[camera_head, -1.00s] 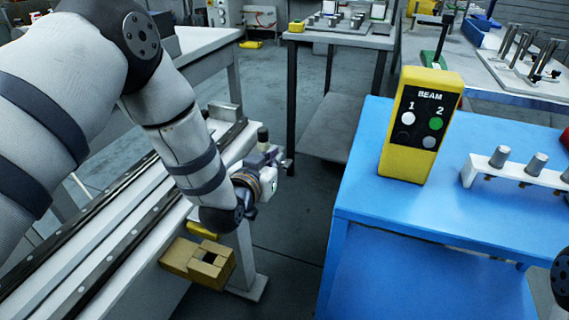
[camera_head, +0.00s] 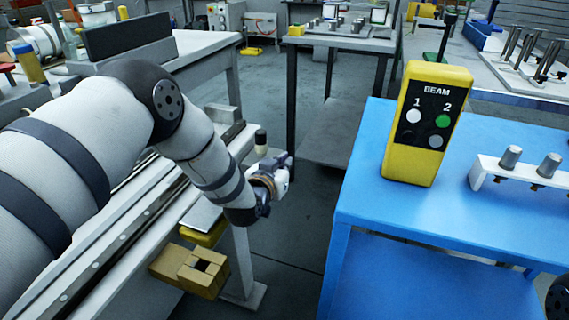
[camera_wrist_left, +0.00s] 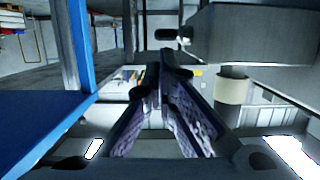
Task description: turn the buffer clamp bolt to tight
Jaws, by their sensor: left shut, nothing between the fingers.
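My left gripper (camera_head: 284,164) shows small in the head view, at the end of the arm, beside the end of the white rail bench. In the left wrist view its two fingers (camera_wrist_left: 160,66) meet at the tips, with nothing between them. A small upright post with a dark top (camera_head: 260,138) stands just behind the gripper in the head view. I cannot tell whether it is the buffer clamp bolt. A pale cylinder (camera_wrist_left: 232,90) and a grey block (camera_wrist_left: 255,35) show right of the fingers in the wrist view. My right gripper is not in view.
A blue table (camera_head: 385,215) on the right carries a yellow BEAM box (camera_head: 428,125) with a white and a green button, and a white rack (camera_head: 520,172). A tan block (camera_head: 190,270) sits beside the white bench (camera_head: 95,265). Floor is clear between bench and blue table.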

